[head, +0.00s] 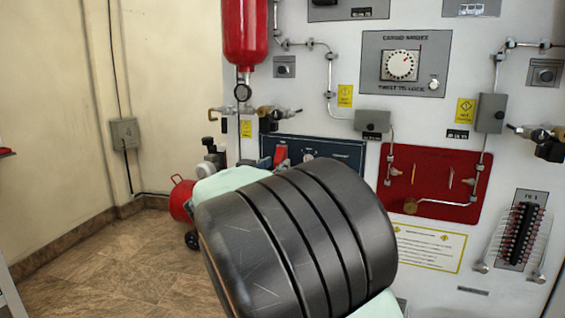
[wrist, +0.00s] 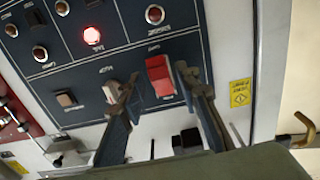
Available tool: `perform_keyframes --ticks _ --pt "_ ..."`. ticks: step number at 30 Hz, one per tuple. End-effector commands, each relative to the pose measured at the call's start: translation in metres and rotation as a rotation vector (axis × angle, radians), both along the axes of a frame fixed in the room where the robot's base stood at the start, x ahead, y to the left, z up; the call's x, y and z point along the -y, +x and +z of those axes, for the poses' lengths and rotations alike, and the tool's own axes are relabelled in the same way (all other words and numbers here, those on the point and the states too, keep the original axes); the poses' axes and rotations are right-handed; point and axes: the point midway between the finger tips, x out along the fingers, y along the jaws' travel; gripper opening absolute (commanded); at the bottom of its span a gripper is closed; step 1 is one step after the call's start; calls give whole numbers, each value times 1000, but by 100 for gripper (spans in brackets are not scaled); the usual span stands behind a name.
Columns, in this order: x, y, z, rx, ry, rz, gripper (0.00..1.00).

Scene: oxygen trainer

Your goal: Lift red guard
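In the head view the red guard (head: 281,154) shows just above my arm. My gripper (wrist: 152,88) is open, with nothing between its fingers held. Its right fingertip is close beside the guard's right side. Its left fingertip is farther away, by a pale rocker switch (wrist: 113,92). I cannot tell whether the right finger touches the guard. In the head view my arm hides most of the gripper and lower panel.
A lit red button (wrist: 92,36) and several round buttons sit above the guard. A brown switch (wrist: 66,99) is at left. A yellow label (wrist: 240,93) and a brass hook (wrist: 305,129) are at right. A red tank (head: 245,32) hangs above the panel.

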Motion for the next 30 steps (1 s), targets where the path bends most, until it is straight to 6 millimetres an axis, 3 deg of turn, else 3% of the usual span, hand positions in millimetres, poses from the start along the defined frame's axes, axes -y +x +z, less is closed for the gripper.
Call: perform_keyframes --ticks 6,15,23,30 --pt "6 18 0 -1 0 1 30" --pt "7 20 0 0 0 1 30" --pt "7 20 0 -1 0 1 2" --pt "7 20 0 -1 0 0 0"
